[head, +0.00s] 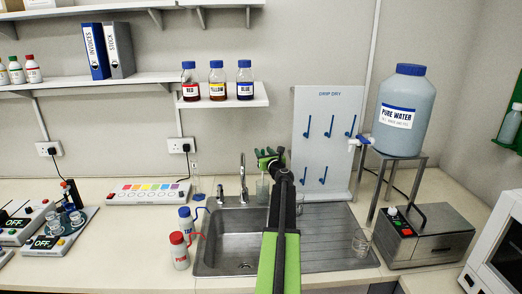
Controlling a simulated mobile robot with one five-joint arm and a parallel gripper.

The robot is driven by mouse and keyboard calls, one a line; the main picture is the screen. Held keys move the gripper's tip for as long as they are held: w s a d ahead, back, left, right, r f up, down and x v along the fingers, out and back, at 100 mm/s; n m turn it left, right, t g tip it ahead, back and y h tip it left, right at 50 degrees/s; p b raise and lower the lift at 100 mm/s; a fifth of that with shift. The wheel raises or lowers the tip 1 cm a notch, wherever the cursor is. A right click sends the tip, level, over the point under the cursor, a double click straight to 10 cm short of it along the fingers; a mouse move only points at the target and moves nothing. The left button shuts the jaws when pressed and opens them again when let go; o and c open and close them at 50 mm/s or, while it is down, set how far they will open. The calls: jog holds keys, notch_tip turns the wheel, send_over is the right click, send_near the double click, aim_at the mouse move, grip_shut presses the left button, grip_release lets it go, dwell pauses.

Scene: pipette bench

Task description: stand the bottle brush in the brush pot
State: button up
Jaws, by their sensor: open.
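My gripper (267,158), with green fingers, is raised at the back of the sink near the wall, seen from behind. Its jaws are open. A small grey-green cup-like vessel (262,190), which may be the brush pot, stands just below it behind the sink, partly hidden by my arm. I cannot make out the bottle brush for certain; my gripper and arm cover part of this area. Whether anything stands in the vessel cannot be told.
The sink (205,255) has a tap (243,178) at its back and a ribbed drainer with a glass beaker (361,242). Wash bottles (180,250) stand at left. A drip-dry pegboard (328,115) and a water carboy (404,108) on a stand are right.

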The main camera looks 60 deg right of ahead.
jog(key=v, duration=1.3)
jog(key=shift+a, duration=0.15)
jog(key=shift+f, duration=0.15)
